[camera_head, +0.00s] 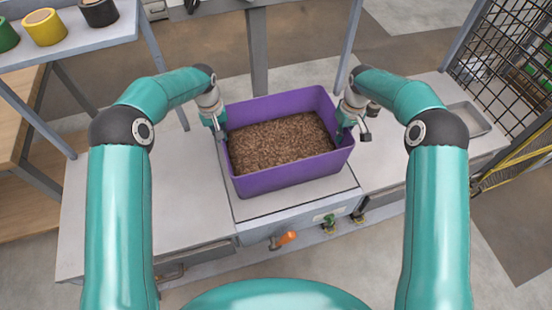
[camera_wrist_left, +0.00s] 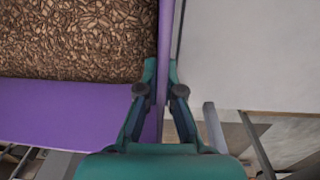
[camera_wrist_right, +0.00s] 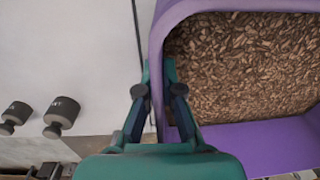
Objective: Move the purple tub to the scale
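The purple tub (camera_head: 290,174), full of brown pellets (camera_head: 280,141), is at the middle of the worktop in the head view. It looks level, over a pale plate (camera_head: 298,204); I cannot tell whether its base touches the plate. My left gripper (camera_head: 221,132) is at its left wall. In the left wrist view its fingers (camera_wrist_left: 162,70) are closed on both sides of the tub wall (camera_wrist_left: 70,115). My right gripper (camera_head: 344,127) is at the right wall. In the right wrist view its fingers (camera_wrist_right: 159,70) are closed on both sides of the wall (camera_wrist_right: 265,145).
Two grey knobbed weights (camera_wrist_right: 62,113) stand just right of the tub. A shallow metal tray (camera_head: 468,118) lies further right, by a mesh fence (camera_head: 510,65). An orange handle (camera_head: 284,239) is on the front. Free worktop (camera_head: 185,195) lies left. A shelf (camera_head: 95,35) holds coloured rolls.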

